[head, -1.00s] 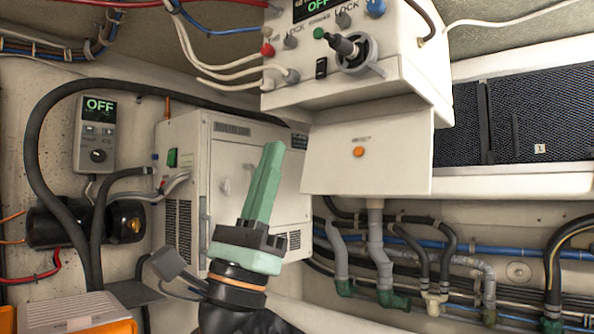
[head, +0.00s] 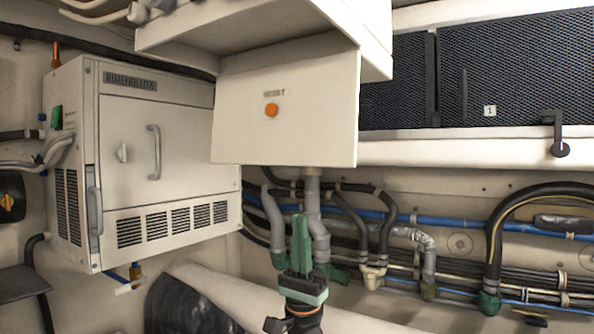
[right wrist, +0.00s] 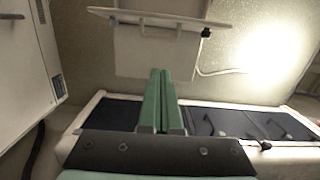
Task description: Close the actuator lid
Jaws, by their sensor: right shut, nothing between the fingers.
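A white box (head: 285,105) with an orange round button (head: 271,110) and a small label hangs below a larger white control housing (head: 260,30) in the head view. I take this box to be the actuator part. I cannot tell for sure which face is its lid. My right gripper (head: 301,232) has green fingers, pressed together and empty. It points upward, below the white box and apart from it in the picture. In the right wrist view the shut fingers (right wrist: 160,78) overlap a pale panel (right wrist: 158,48) beyond them. My left gripper is not in view.
A white cabinet (head: 160,140) with a handle and vents stands at the left. Grey hoses and blue pipes (head: 400,215) run along the wall behind my right gripper. Dark mesh panels (head: 515,75) are at the upper right.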

